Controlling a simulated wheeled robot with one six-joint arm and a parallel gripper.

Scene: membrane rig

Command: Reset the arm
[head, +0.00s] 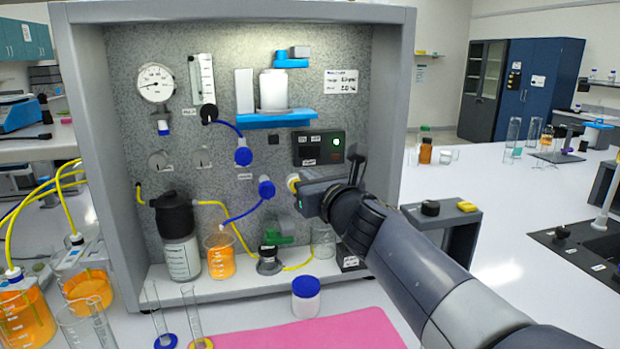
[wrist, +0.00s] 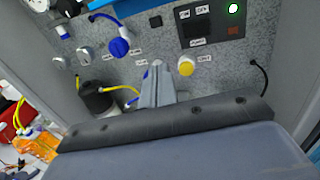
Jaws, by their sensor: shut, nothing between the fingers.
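My arm reaches in from the lower right of the head view. My gripper (head: 298,190) is in front of the rig's speckled back panel (head: 225,75), its fingers pointing at the panel. In the wrist view the two fingers (wrist: 157,72) are together with nothing between them. A yellow knob (head: 293,181) is close to the fingertips; in the wrist view it (wrist: 187,66) is just right of them. Whether they touch cannot be told. My gripper and wrist hide part of the panel's lower right.
Around my gripper are blue valve knobs (head: 266,187), a control box (head: 318,148) with a green light, and a blue shelf (head: 277,118). Below stand a black-capped bottle (head: 180,250), an orange-filled beaker (head: 219,262) and a blue-lidded jar (head: 306,298). The grey frame's right wall (head: 388,110) is beside my arm.

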